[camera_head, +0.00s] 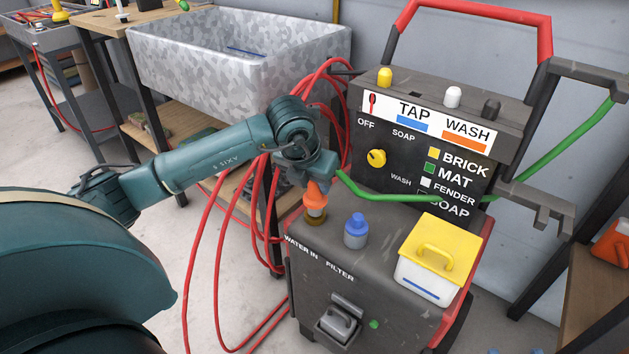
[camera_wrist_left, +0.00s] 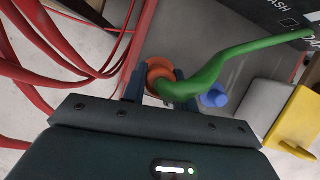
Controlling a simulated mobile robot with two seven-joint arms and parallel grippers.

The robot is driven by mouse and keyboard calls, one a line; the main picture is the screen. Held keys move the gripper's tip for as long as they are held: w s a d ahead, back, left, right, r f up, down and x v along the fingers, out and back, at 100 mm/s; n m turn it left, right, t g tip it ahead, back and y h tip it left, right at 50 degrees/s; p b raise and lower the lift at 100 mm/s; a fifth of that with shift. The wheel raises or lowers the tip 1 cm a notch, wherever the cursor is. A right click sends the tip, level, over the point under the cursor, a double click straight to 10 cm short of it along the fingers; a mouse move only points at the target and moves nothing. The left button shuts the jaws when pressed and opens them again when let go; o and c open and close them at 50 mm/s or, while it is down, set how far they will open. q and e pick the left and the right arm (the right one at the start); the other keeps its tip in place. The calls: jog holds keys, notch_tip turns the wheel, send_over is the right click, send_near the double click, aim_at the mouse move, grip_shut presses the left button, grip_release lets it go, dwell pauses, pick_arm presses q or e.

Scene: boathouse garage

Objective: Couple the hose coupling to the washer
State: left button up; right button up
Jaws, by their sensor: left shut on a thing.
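My left gripper (camera_head: 316,178) is shut on the orange hose coupling (camera_head: 316,196), with the green hose (camera_head: 400,198) running from it to the right. The coupling points down, roughly upright, directly over the brass inlet (camera_head: 315,219) beside the "WATER IN" label on the washer (camera_head: 335,262). I cannot tell whether it is seated or just above. In the left wrist view the coupling (camera_wrist_left: 160,72) sits between my fingers and the green hose (camera_wrist_left: 215,68) bends across it; the inlet is hidden there. My right gripper is not in view.
A blue filter cap (camera_head: 356,231) stands just right of the inlet, and a yellow-lidded white box (camera_head: 432,268) further right. Red hoses (camera_head: 222,262) hang close on the left. The washer's control panel (camera_head: 420,150) rises behind. A metal sink (camera_head: 235,60) stands at the back.

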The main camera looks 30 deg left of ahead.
pick_arm(q)
jog(key=shift+s+f+b, duration=0.1)
jog(key=shift+f+b, duration=0.3)
jog(key=shift+f, duration=0.15)
pick_arm(e)
jog(key=shift+f, duration=0.4)
pick_arm(q)
jog(key=o, duration=1.2)
jog(key=shift+c, duration=0.2)
jog(key=p+v, duration=0.1)
jog(key=v, duration=0.1)
jog(key=p+v, duration=0.1)
jog(key=v, duration=0.2)
jog(key=shift+r, duration=0.35)
jog(key=p+v, duration=0.1)
jog(key=v, duration=0.6)
jog(key=shift+r+p, duration=0.2)
jog(key=shift+p, duration=0.15)
pick_arm(e)
jog(key=shift+w+d+r+m+g+h, duration=0.2)
jog(key=shift+d+r+m+g+h, duration=0.15)
jog(key=shift+d+m+g+h, duration=0.45)
jog(key=shift+a, duration=0.25)
